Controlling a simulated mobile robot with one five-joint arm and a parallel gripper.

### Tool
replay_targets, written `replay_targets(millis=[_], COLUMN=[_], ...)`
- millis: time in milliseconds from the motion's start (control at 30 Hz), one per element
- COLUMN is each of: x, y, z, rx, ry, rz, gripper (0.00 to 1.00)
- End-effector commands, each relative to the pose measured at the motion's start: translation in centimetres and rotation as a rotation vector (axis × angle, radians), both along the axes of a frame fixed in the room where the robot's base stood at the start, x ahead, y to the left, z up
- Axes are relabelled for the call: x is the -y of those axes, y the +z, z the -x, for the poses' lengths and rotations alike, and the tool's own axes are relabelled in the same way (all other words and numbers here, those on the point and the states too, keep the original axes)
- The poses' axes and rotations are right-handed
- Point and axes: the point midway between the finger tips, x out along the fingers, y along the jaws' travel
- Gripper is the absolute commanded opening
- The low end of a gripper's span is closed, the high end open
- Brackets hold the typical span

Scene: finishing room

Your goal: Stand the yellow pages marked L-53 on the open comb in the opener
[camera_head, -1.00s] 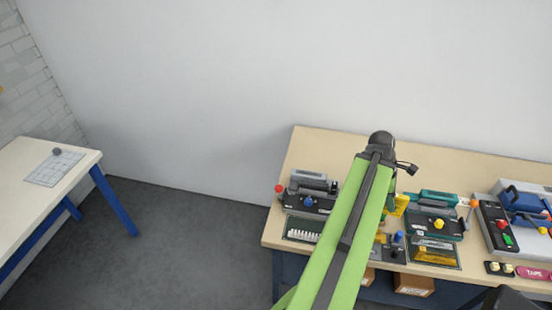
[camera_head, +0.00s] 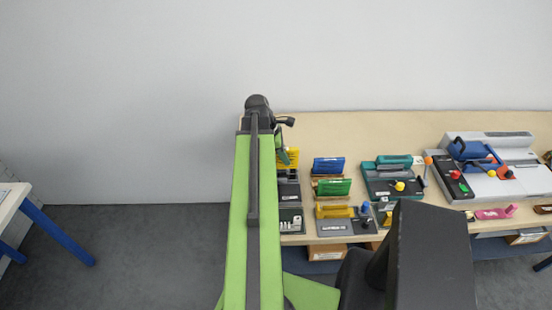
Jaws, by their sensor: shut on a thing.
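My gripper (camera_head: 283,156) hangs from the end of my green arm at the left part of the bench. It is shut on yellow pages (camera_head: 292,155), which show as a small yellow patch just right of the arm. Their marking is too small to read. Below them in the picture is a dark machine (camera_head: 289,190), probably the opener, with a white comb (camera_head: 296,222) at its front. My arm hides most of this machine and the comb. The pages appear above and behind the machine; I cannot tell whether they touch anything.
The bench (camera_head: 350,125) is clear at the back.

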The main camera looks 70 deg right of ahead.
Motion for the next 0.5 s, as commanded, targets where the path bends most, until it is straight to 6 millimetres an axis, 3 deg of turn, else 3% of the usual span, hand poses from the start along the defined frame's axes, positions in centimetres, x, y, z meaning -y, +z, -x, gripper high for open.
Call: replay_targets(millis=[33,133,333,500], x=[0.8,1.2,1.1,1.1], y=[-1.2,-1.6,-1.5,-2.7], z=[-1.8,-3.6,-3.8,-3.8], rx=[0.0,0.0,0.0,0.0], ry=[0.005,0.005,0.002,0.002], rz=[0.0,0.002,0.002,0.002], gripper=[0.0,0.0,0.0,0.0])
